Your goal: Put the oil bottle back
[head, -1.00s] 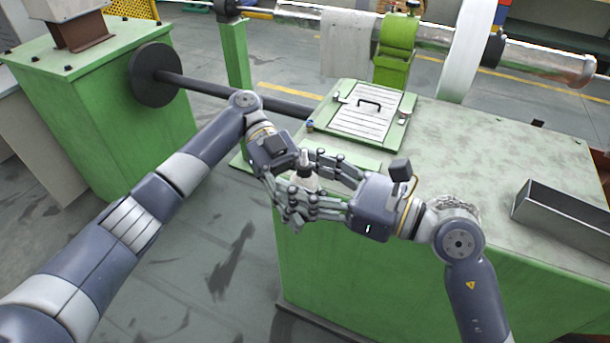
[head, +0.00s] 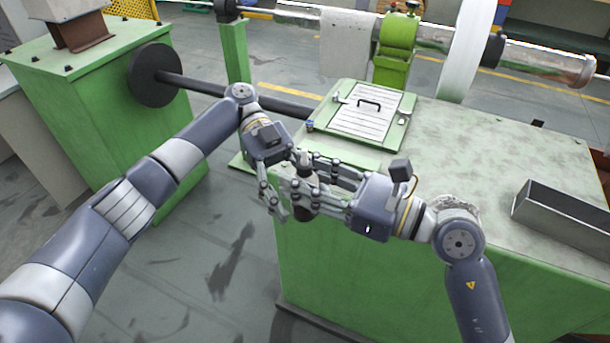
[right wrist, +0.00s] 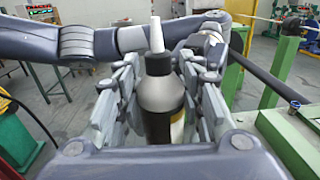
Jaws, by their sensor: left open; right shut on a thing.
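The oil bottle (right wrist: 160,95) is dark with a grey shoulder and a white nozzle, and stands upright between the fingers in the right wrist view. My right gripper (head: 305,188) is shut on it in front of the green cabinet's near left corner. In the head view the fingers hide most of the bottle (head: 304,165). My left gripper (head: 281,190) is open and empty, just left of the bottle and close to the right fingertips. In the right wrist view my left arm crosses behind the bottle.
The green cabinet (head: 470,150) has a broad, mostly clear top. On it are a hatch plate with a black handle (head: 369,103) and an open grey metal tray (head: 565,213) at the right. A dark shaft (head: 215,88) runs behind my left gripper.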

